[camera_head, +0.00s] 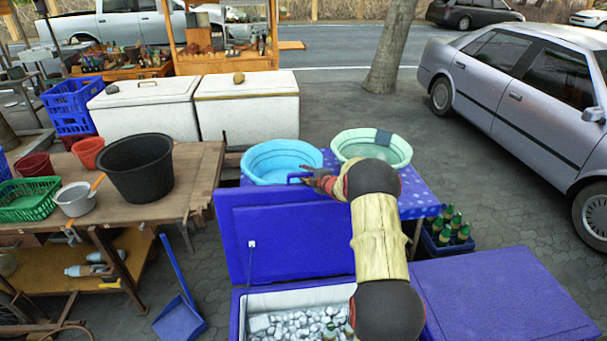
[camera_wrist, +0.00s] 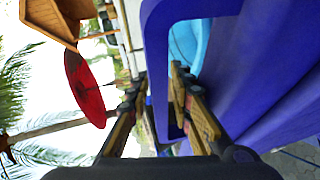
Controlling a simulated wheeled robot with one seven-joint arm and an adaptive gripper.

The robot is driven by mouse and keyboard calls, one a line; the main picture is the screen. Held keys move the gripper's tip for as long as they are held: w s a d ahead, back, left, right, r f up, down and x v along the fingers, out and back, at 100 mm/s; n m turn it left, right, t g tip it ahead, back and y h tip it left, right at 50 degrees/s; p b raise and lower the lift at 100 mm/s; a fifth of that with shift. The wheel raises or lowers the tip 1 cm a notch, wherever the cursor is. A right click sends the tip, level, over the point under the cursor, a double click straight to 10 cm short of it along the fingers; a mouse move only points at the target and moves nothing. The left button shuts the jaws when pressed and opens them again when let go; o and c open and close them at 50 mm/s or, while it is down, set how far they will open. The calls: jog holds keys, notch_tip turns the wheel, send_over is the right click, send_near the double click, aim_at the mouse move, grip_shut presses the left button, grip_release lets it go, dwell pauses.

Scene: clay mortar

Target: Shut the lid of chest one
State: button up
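A blue chest (camera_head: 237,312) stands at the bottom centre in the head view, with ice and a few bottles inside. Its blue lid (camera_head: 290,240) is raised upright, and a blue loop handle (camera_head: 294,178) sits at the lid's top edge. My gripper (camera_head: 312,176) is at this handle. In the wrist view, my gripper (camera_wrist: 158,88) has its two fingers apart, with one bar of the handle (camera_wrist: 157,60) between them. The right finger shows against the handle's opening. Contact with the bar cannot be told. My arm hides part of the lid and chest.
A shut blue chest (camera_head: 500,295) is at the right. Behind the lid, a blue basin (camera_head: 281,161) and a green basin (camera_head: 371,148) stand on a blue table (camera_head: 416,190). A wooden table (camera_head: 190,185) with a black bucket (camera_head: 136,166) is at the left.

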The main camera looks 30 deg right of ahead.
jog(key=shift+w, duration=0.35)
grip_shut()
dwell(0.7)
